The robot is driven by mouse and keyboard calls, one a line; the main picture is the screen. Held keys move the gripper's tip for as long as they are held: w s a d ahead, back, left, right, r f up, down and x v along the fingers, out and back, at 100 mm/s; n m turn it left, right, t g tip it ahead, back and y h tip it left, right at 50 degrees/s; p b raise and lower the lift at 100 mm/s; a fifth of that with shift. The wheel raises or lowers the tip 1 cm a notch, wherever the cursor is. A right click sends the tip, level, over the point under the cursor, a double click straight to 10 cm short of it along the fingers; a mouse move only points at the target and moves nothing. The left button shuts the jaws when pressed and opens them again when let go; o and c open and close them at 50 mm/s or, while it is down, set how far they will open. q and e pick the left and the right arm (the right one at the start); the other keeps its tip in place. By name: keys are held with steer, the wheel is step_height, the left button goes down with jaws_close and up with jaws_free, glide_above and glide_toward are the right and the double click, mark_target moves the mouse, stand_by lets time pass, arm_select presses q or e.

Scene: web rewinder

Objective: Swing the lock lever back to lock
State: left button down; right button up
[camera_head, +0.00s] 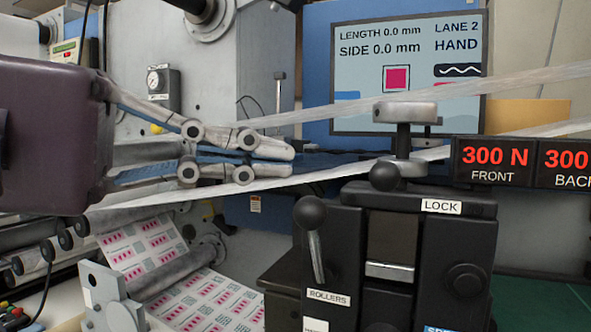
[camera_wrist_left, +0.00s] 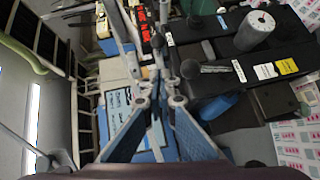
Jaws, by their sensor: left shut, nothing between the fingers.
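The black splice unit (camera_head: 343,240) stands at the lower right of the head view, with a white LOCK label (camera_head: 441,207) on its top bar. A dark ball knob (camera_head: 386,176) sticks up at that bar, left of the label; I take it for the lock lever's knob. Its shaft is mostly hidden. My left gripper (camera_head: 287,161) comes in from the left, its fingers shut and empty. The fingertips end left of the knob, apart from it in the picture. In the left wrist view, the fingers point towards black machine parts; which knob is the lock lever's I cannot tell there.
A second ball-knob lever (camera_head: 311,215) stands by the ROLLERS label (camera_head: 329,297). A grey-capped post (camera_head: 405,115) rises behind the LOCK bar. Clear web strands pass near my gripper. A screen (camera_head: 408,65) stands behind; red force displays (camera_head: 495,160) are at right.

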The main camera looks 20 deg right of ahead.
arm_select(q)
steer(key=s+a+r+b, duration=0.1)
steer(key=s+a, duration=0.1)
steer(key=a, duration=0.5)
steer(key=shift+s+r, duration=0.15)
steer(key=shift+r, duration=0.1)
arm_select(e)
steer(key=shift+s+d+f, duration=0.15)
steer(key=shift+s+f, duration=0.05)
steer(key=shift+f, duration=0.35)
steer(key=shift+s+d+f, duration=0.15)
steer(key=shift+s+f, duration=0.05)
steer(key=shift+f, duration=0.3)
arm_select(q)
steer(key=shift+a+b, duration=0.1)
steer(key=shift+b, duration=0.2)
